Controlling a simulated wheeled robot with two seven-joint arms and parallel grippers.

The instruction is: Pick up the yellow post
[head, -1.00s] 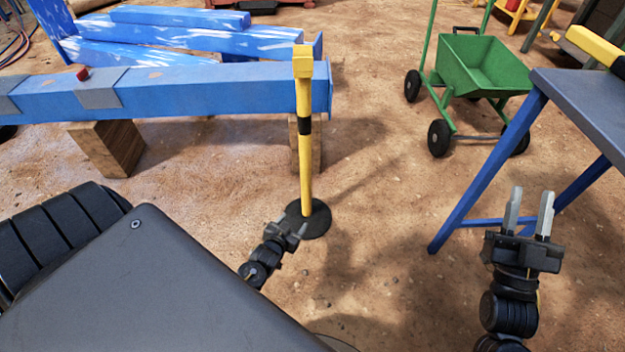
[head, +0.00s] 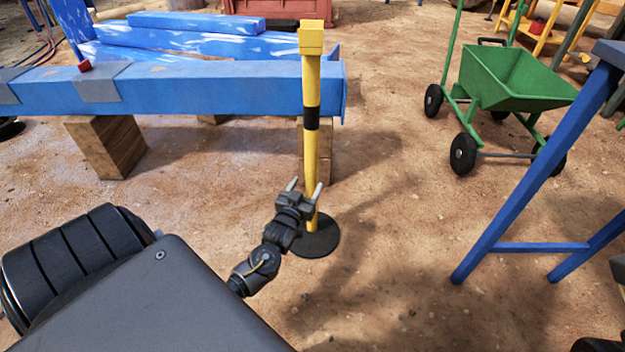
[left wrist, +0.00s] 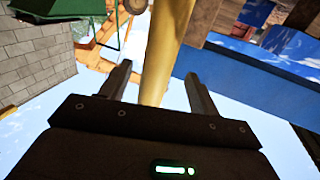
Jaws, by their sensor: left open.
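The yellow post (head: 311,85) stands upright on a round black base (head: 318,238), with a black band around its middle. My left gripper (head: 304,187) is open in front of the lower part of the post, a little above the base. In the left wrist view, the post (left wrist: 162,50) shows in the gap between the two open fingers (left wrist: 156,78). I cannot tell how deep it sits between them. My right gripper is not in view.
A blue beam (head: 200,90) on wooden blocks (head: 108,146) lies just behind and left of the post. A green cart (head: 510,80) stands at the right, behind a table with blue legs (head: 535,180). Bare ground is clear right of the post.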

